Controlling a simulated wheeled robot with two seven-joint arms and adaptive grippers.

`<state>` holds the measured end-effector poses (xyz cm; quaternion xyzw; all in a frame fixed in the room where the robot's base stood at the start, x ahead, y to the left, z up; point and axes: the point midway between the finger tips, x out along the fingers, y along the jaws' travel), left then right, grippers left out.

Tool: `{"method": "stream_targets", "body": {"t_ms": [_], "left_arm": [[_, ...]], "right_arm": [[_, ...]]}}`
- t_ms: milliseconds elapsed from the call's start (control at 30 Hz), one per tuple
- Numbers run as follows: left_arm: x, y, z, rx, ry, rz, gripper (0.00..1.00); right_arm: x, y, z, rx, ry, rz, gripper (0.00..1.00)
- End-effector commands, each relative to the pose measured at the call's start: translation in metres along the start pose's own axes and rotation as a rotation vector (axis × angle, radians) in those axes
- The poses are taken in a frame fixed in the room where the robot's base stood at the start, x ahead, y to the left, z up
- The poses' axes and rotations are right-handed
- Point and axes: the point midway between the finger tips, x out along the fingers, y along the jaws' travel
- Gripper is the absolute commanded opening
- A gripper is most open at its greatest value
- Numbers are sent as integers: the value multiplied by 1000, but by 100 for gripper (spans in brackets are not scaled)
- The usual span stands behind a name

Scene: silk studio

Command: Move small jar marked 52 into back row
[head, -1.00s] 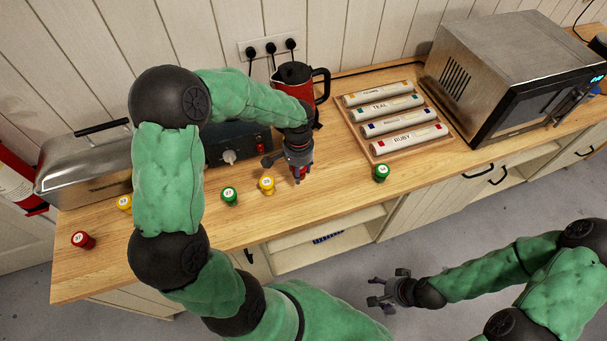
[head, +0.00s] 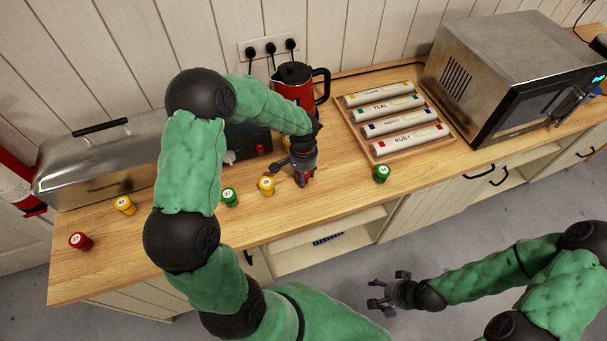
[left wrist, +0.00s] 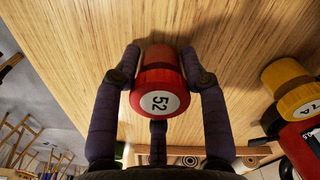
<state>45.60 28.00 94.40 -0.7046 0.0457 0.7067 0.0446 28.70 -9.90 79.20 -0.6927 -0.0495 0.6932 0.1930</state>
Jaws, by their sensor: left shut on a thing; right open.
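The small red jar marked 52 (left wrist: 162,92) is between the fingers of my left gripper (left wrist: 160,85), which is shut on it, in the left wrist view. Its white numbered lid faces the camera. In the head view my left gripper (head: 303,180) is over the front part of the wooden counter, with only a little red showing at its fingers. I cannot tell whether the jar touches the counter. My right gripper (head: 388,294) is open and empty, over the floor in front of the cabinets.
Front jars are red (head: 80,241), yellow (head: 125,206), green (head: 230,197), yellow (head: 267,186) and green (head: 382,173). A yellow jar (head: 287,144) shows behind my left gripper. A red kettle (head: 295,88), toaster (head: 100,165), tray of rolls (head: 447,150) and microwave (head: 515,75) stand behind.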

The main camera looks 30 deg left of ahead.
Motion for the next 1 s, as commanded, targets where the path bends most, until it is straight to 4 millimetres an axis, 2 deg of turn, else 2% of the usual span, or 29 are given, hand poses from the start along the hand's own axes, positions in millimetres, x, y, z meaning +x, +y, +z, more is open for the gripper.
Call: {"method": "stream_targets", "body": {"t_ms": [67, 100, 167, 500, 633, 767, 1000], "left_arm": [[4, 0, 0, 0, 0, 0, 9], [3, 0, 0, 0, -1, 0, 49], [3, 0, 0, 0, -1, 0, 66], [2, 0, 0, 0, -1, 0, 67], [-4, 0, 0, 0, 1, 0, 67], [-24, 0, 0, 0, 2, -1, 67], [-74, 0, 0, 0, 2, -1, 67]], "right_arm": [[3, 1, 0, 0, 0, 0, 67], [3, 1, 0, 0, 0, 0, 67], [2, 1, 0, 0, 0, 0, 67], [2, 1, 0, 0, 0, 0, 67], [-2, -1, 0, 0, 0, 0, 67], [-5, -2, 0, 0, 0, 0, 67], [-11, -4, 0, 0, 0, 0, 67]]}}
